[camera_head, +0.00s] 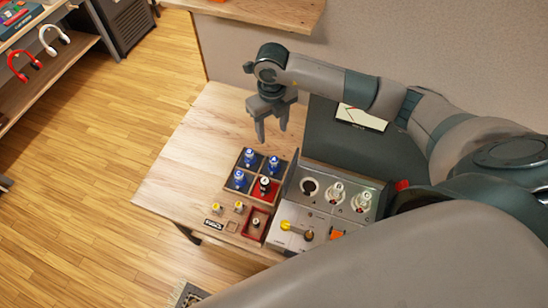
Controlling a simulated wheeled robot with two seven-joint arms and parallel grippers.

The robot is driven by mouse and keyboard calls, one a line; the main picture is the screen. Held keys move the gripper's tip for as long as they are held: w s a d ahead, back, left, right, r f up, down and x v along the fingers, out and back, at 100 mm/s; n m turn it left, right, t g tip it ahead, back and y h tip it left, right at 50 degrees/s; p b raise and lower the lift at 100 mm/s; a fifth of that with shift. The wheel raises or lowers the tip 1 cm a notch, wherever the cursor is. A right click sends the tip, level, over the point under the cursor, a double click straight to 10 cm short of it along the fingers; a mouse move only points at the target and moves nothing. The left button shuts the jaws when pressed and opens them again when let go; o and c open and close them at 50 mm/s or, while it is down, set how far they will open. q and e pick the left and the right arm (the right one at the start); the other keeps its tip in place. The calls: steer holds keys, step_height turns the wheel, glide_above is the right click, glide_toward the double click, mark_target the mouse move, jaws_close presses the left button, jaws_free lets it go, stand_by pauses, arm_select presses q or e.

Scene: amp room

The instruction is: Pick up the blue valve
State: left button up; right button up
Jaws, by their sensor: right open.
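Three blue valves with pale tops stand in a wooden divided tray (236,196) on the table: one at the back left (250,157), one at the back right (274,164) and one at the front left (239,178). The front right compartment is red and holds a black valve with a white top (265,184). My right gripper (272,134) is open, its fingers pointing down, above the table just behind the tray. Nothing is between its fingers. My left gripper is out of view.
Right of the tray, an amp chassis (325,214) holds two white valves (336,192) and an empty round socket (308,187). Small yellow-topped parts (217,208) lie before the tray. The table's left side (180,170) is clear.

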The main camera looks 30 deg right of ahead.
steer(key=shift+f, duration=0.1)
steer(key=b, duration=0.6)
glide_toward(274, 159)
steer(key=f, duration=0.5)
steer(key=shift+a, duration=0.25)
steer(key=shift+f, duration=0.15)
steer(key=shift+d+f+b, duration=0.15)
steer(key=shift+f+b, duration=0.7)
steer(key=shift+f, duration=0.45)
steer(key=shift+d+f+b, duration=0.1)
steer(key=shift+f+b, duration=0.75)
steer(key=shift+f, duration=0.4)
steer(key=c, duration=1.2)
